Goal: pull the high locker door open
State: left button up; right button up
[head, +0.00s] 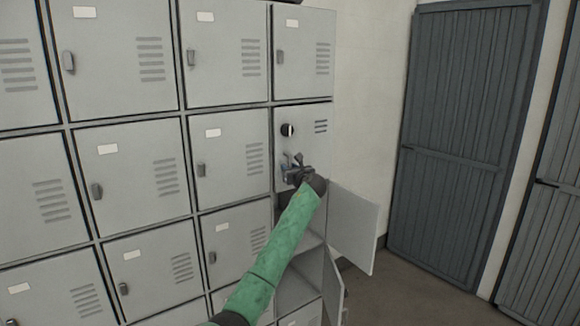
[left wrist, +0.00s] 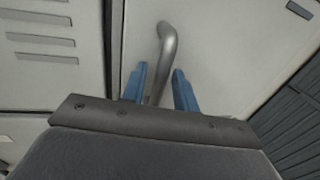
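The high locker door (head: 306,149) is in the rightmost locker column and looks closed. It has vents and a round black-and-white fitting (head: 287,130). My left gripper (head: 292,162) is at the lower part of this door, at the end of my green arm. In the left wrist view, a grey bent bar handle (left wrist: 168,48) stands out from a pale door panel (left wrist: 220,55). My blue fingertips (left wrist: 160,80) are open, one on each side of the bar's lower part, with a gap showing on the right side. The gripper's body hides the handle's lower end. My right gripper is not in view.
Below, a locker door (head: 352,228) stands open to the right, and a lower door (head: 333,290) is also open. Closed grey lockers (head: 130,170) fill the left. A dark grey door (head: 460,140) stands at the right, with bare floor (head: 400,285) in front.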

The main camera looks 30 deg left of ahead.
pick_arm(q)
jog(key=shift+w+a, duration=0.1)
jog(key=shift+a, duration=0.1)
grip_shut()
jog(key=shift+d, duration=0.2)
